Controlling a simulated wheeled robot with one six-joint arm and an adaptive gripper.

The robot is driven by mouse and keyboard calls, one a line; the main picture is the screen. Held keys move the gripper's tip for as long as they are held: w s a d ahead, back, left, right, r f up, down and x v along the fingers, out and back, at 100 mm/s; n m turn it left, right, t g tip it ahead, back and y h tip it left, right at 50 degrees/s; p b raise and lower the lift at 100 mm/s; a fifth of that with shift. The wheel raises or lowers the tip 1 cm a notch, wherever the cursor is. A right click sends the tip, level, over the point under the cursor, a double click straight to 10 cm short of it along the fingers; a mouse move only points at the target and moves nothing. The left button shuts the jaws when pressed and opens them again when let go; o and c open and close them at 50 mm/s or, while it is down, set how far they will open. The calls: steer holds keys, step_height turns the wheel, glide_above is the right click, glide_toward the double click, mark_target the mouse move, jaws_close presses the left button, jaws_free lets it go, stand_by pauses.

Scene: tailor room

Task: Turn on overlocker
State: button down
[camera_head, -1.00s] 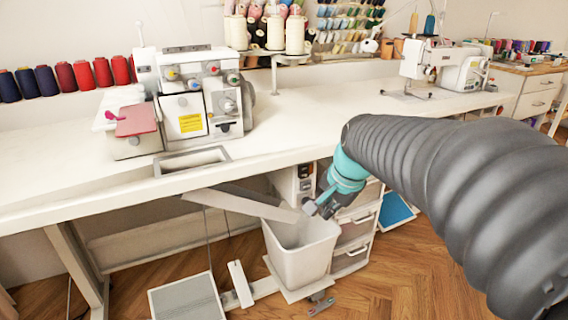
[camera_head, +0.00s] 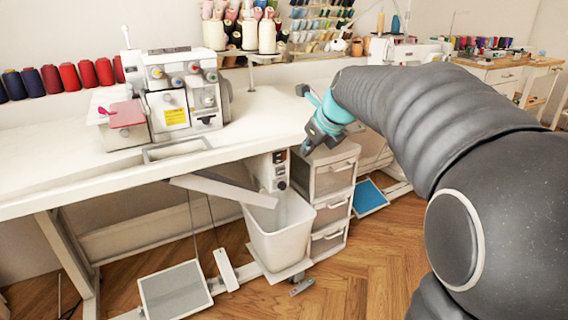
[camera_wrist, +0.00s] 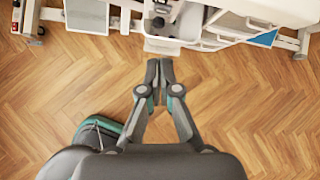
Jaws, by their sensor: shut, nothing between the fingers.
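The overlocker (camera_head: 181,95) is the white machine with several coloured dials and a yellow label, standing on the left part of the white table. A control box (camera_head: 276,174) with dark switches hangs under the table edge, above the white bin. I cannot read its switch state. My gripper (camera_head: 307,148) is in front of the table edge, right of and a little above the control box, and apart from it. In the wrist view my gripper (camera_wrist: 160,68) points over the wood floor, its fingers together and empty.
A white bin (camera_head: 281,228) stands below the control box, with a drawer unit (camera_head: 330,180) to its right. A grey foot pedal (camera_head: 175,290) lies on the floor. A sewing machine (camera_head: 400,50) stands at the back right.

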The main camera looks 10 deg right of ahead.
mark_target(278, 158)
steer(key=shift+w+a+m, duration=0.1)
steer(key=shift+a+m, duration=0.35)
steer(key=shift+m, duration=0.75)
steer(key=shift+w+a+r+x, duration=0.1)
steer(key=shift+w+r+x, duration=0.25)
steer(key=shift+x, duration=1.8)
steer(key=shift+w+a+r+x, duration=0.15)
steer(key=shift+w+r+x, duration=0.15)
steer(key=shift+x, duration=1.8)
steer(key=shift+w+a+r+x, duration=0.15)
steer(key=shift+w+x, duration=0.25)
steer(key=shift+x, duration=1.75)
steer(key=shift+b, duration=0.4)
